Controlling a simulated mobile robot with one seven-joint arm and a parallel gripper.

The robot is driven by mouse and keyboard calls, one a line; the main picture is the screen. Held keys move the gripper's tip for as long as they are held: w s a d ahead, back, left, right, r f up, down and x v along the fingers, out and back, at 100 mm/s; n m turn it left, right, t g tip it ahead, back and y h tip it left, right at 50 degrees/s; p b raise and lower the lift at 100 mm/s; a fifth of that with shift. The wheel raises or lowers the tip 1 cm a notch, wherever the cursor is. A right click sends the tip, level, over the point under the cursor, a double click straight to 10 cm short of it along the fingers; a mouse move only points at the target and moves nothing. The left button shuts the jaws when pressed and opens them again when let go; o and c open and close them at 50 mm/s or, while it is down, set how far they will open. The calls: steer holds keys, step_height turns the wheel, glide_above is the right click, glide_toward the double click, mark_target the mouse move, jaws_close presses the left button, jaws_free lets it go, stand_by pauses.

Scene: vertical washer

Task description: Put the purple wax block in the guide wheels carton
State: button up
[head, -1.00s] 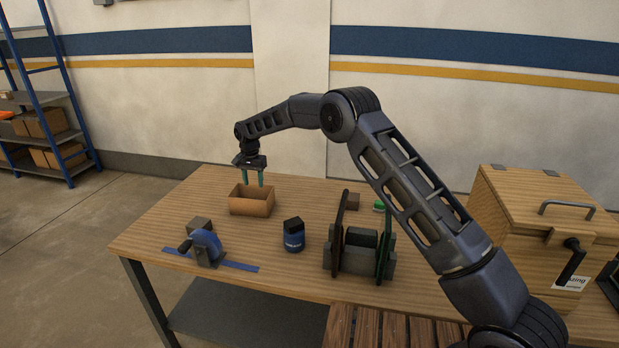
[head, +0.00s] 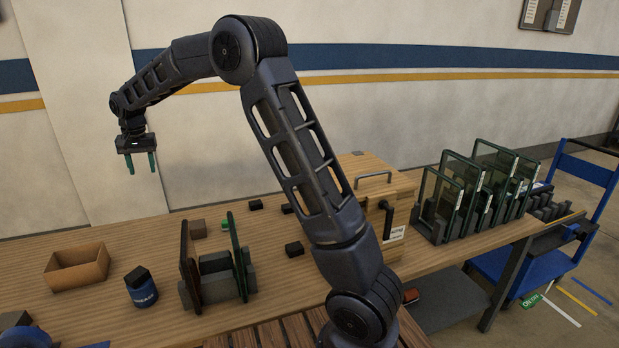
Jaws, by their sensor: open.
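My gripper (head: 143,163) is open, with two green fingers pointing down and nothing between them. It hangs in the air at the left, in front of the wall and well above the table. An open, empty-looking brown carton (head: 77,268) stands on the table at the left, below and left of my gripper. It may be the guide wheels carton; I see no label, and its floor is partly hidden by its front wall. I cannot make out a purple wax block in this view.
A blue jar with a black lid (head: 140,289) and a holder with upright plates (head: 216,272) stand near the carton. A wooden chest (head: 372,185) and a glass-panel rack (head: 470,200) stand right.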

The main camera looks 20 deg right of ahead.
steer(key=s+d+r, duration=0.4)
steer(key=d, duration=0.6)
steer(key=s+d+r+t, duration=0.1)
steer(key=s+d+r, duration=0.3)
steer(key=d, duration=0.6)
steer(key=s+d+r, duration=0.3)
steer(key=s+d, duration=0.1)
steer(key=d, duration=0.6)
steer(key=s+d+f+t, duration=0.1)
steer(key=s+d+f, duration=0.2)
steer(key=s+d, duration=0.6)
steer(key=s+d+f+t, duration=0.1)
steer(key=s+d+f, duration=0.2)
steer(key=s+d, duration=0.6)
steer(key=s, duration=0.6)
steer(key=shift+s+f+h, duration=0.15)
steer(key=shift+s+h, duration=0.15)
steer(key=shift+h, duration=0.1)
